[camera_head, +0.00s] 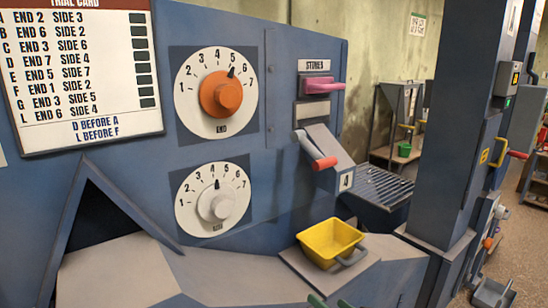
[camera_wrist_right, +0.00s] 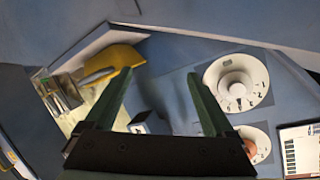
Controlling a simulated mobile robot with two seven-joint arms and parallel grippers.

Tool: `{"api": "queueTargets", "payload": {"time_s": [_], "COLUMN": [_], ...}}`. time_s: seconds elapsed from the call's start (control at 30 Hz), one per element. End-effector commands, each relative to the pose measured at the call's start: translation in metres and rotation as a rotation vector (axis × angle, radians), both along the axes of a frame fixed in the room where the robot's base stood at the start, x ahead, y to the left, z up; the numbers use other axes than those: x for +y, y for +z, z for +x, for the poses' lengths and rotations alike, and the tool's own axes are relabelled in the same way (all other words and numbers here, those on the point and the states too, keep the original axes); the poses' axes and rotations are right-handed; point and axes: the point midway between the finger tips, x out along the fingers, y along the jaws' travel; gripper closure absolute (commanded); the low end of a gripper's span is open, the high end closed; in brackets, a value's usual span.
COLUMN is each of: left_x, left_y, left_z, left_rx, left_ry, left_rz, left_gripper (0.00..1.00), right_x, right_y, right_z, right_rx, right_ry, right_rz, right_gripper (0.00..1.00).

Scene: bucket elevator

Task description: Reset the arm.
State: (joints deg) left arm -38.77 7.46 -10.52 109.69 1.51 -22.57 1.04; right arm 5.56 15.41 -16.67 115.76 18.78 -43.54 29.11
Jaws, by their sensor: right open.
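My right gripper (camera_head: 330,301) shows only as green fingertips at the bottom edge of the head view. In the right wrist view its two dark green fingers (camera_wrist_right: 160,75) are spread wide with nothing between them. In the head view it is below the yellow bucket (camera_head: 330,243), which sits on a grey ledge with its grey handle down at the front. In the wrist view the bucket (camera_wrist_right: 112,60) appears beyond the left finger. My left gripper is in neither view.
The blue panel has an orange-knob dial (camera_head: 221,94) and a white-knob dial (camera_head: 216,206). Right of them are a pink handle (camera_head: 320,86) and a red-gripped lever (camera_head: 325,163). A blue post (camera_head: 455,130) stands at the right. A trial card (camera_head: 80,75) hangs at upper left.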

Motion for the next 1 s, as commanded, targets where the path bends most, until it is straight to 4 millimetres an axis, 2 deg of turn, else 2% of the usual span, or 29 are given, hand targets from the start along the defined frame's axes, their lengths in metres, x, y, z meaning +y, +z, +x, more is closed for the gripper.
{"api": "queueTargets", "payload": {"time_s": [0.03,0.17,0.2,0.3,0.4,0.5,0.6,0.73,1.0], "left_x": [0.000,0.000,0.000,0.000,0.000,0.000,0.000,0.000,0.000], "left_y": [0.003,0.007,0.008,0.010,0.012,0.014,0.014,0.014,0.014], "left_z": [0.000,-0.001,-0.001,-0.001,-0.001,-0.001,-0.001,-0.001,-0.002], "left_rx": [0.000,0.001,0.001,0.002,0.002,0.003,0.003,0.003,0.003], "left_ry": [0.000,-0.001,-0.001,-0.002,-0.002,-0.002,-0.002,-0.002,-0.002], "left_rz": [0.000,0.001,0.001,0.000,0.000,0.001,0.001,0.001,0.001], "left_gripper": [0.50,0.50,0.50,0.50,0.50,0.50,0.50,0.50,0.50], "right_x": [-0.004,-0.017,-0.021,-0.030,-0.037,-0.043,-0.046,-0.047,-0.047], "right_y": [-0.032,-0.102,-0.123,-0.168,-0.202,-0.224,-0.236,-0.241,-0.241], "right_z": [-0.016,-0.061,-0.077,-0.123,-0.168,-0.205,-0.228,-0.238,-0.238], "right_rx": [0.037,0.096,0.116,0.165,0.208,0.241,0.260,0.266,0.266], "right_ry": [-0.010,-0.022,-0.021,-0.011,0.010,0.032,0.049,0.060,0.060], "right_rz": [-0.034,-0.149,-0.188,-0.286,-0.374,-0.443,-0.485,-0.508,-0.507], "right_gripper": [0.11,0.11,0.11,0.11,0.11,0.11,0.11,0.11,0.11]}}
